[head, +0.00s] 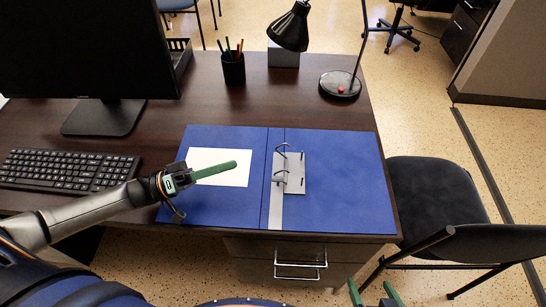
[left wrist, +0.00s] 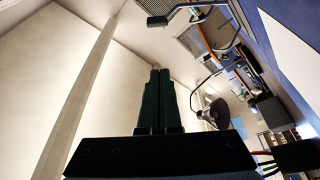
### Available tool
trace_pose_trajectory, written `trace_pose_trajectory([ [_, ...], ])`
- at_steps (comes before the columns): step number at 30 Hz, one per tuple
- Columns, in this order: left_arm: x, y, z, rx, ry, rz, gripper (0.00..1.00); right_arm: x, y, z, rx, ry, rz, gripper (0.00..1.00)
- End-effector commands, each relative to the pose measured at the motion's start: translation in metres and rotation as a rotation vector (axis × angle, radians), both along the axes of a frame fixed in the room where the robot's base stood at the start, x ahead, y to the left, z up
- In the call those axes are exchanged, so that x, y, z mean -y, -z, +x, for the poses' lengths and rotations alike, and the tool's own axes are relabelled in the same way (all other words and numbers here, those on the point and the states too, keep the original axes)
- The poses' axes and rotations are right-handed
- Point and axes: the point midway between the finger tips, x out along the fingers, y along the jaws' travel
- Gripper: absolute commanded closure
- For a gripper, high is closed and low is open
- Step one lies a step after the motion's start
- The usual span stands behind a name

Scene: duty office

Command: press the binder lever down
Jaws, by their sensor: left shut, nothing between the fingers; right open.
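The blue binder (head: 340,195) lies open on the desk. Its metal ring mechanism (head: 296,173) sits right of the spine, with curved rings standing up. In the left wrist view a metal lever with a dark end (left wrist: 160,20) shows at the top, apart from my fingers. My left gripper (head: 235,164) is shut and empty, its green fingers pointing right above the white sheet on the left cover, left of the mechanism and not touching it. Its shut fingers also show in the left wrist view (left wrist: 158,72). My right gripper (head: 372,287) is open and empty at the bottom edge, off the desk.
The desk (head: 210,105) also holds a monitor (head: 90,50), a keyboard (head: 65,168), a pen cup (head: 233,68) and a black lamp (head: 340,84). The white sheet (head: 236,176) lies on the left cover. A dark chair (head: 435,190) stands at the right. The binder's right cover is clear.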

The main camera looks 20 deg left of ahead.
Motion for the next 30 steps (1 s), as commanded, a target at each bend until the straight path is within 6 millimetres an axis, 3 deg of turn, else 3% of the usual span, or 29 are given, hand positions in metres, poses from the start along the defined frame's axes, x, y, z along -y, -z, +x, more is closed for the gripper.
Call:
trace_pose_trajectory([
  [15, 0.006, -0.002, 0.004, 0.002, 0.001, -0.002, 1.00, 0.001, 0.006, -0.006, -0.019, 0.000, -0.004, 0.02],
  [30, 0.088, -0.026, 0.052, 0.004, 0.001, -0.004, 1.00, 0.006, -0.003, -0.007, -0.010, 0.007, -0.008, 0.02],
])
